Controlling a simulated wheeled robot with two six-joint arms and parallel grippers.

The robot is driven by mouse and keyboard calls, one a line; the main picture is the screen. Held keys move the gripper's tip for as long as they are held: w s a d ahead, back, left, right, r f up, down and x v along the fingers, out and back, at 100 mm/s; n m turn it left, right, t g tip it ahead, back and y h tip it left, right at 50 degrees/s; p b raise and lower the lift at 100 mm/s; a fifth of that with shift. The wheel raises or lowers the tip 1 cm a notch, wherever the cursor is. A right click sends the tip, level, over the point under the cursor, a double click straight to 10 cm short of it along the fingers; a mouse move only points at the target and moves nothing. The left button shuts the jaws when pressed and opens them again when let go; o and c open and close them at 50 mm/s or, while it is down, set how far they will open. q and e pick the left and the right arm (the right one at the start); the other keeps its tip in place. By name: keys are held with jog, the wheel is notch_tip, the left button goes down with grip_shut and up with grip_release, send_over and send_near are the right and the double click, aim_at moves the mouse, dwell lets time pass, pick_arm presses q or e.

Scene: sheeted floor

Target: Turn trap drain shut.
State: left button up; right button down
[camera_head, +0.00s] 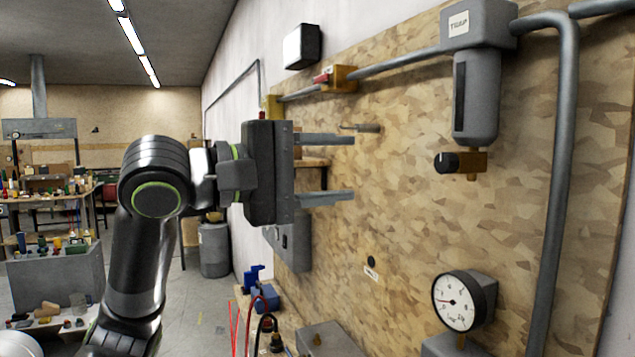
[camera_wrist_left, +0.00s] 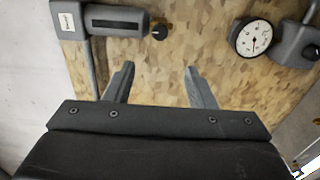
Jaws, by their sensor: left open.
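The trap (camera_head: 476,90) is a grey box with a label and a grey cylindrical bowl under it, on the wooden board at upper right. Its drain (camera_head: 462,162) is a brass fitting with a black knob (camera_head: 445,162) pointing left at the bowl's bottom. In the left wrist view the trap (camera_wrist_left: 115,20) lies sideways at upper left, with the drain knob (camera_wrist_left: 159,32) at its right end. My left gripper (camera_head: 354,167) is open and empty, left of the drain and apart from it. It also shows in the left wrist view (camera_wrist_left: 158,70), below the knob. My right gripper is not in view.
A round pressure gauge (camera_head: 464,300) is on the board below the drain. A grey pipe (camera_head: 556,190) runs down right of the trap. A brass valve with a red handle (camera_head: 338,78) sits on the upper pipe. A small hook (camera_head: 368,128) sticks out near my fingers.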

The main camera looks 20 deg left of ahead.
pick_arm(q)
jog(key=shift+b+v, duration=0.3)
jog(key=shift+v, duration=0.65)
